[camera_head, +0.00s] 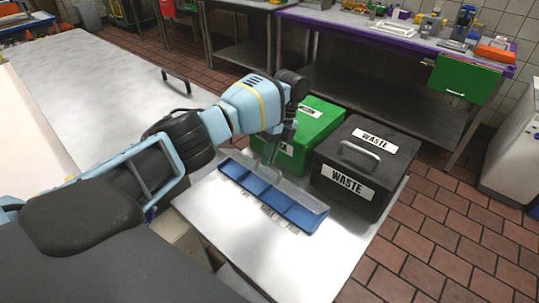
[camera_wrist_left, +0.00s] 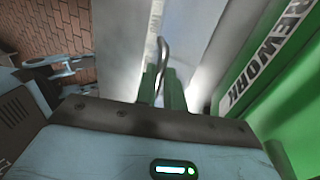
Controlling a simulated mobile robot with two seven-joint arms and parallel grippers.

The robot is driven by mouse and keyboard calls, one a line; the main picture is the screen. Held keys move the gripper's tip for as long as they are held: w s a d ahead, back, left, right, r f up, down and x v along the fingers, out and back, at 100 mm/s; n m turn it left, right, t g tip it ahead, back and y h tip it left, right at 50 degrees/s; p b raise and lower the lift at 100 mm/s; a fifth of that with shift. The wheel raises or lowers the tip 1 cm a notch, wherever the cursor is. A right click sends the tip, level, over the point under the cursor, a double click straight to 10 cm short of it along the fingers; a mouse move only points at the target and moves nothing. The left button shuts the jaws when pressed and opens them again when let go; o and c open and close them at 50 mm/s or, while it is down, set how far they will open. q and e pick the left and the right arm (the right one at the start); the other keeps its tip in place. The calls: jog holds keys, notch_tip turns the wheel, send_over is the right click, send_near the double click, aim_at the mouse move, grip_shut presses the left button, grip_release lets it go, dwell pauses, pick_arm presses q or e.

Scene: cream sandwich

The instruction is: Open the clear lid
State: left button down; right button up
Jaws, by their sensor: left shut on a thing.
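A long blue tray (camera_head: 262,193) with several compartments and white labels along its front lies on the metal table. The clear lid (camera_head: 296,192) is a see-through strip along the tray's back side. It looks raised at an angle, but its exact tilt is hard to tell. My left gripper (camera_head: 268,158) reaches down to the lid from behind. In the left wrist view its green fingers (camera_wrist_left: 161,88) are shut on a thin curved handle (camera_wrist_left: 163,55) of the lid. My right gripper is not clearly seen in either view.
A green box (camera_head: 312,135), labelled REWORK in the wrist view, stands just behind the tray. A dark WASTE box (camera_head: 365,165) with a handle stands to its right. The metal table (camera_head: 340,235) is clear at the front right.

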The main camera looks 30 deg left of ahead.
pick_arm(q)
jog(key=c, duration=1.5)
grip_release()
jog(key=v, duration=0.7)
jog(key=shift+w+r, duration=0.2)
jog(key=shift+r, duration=0.15)
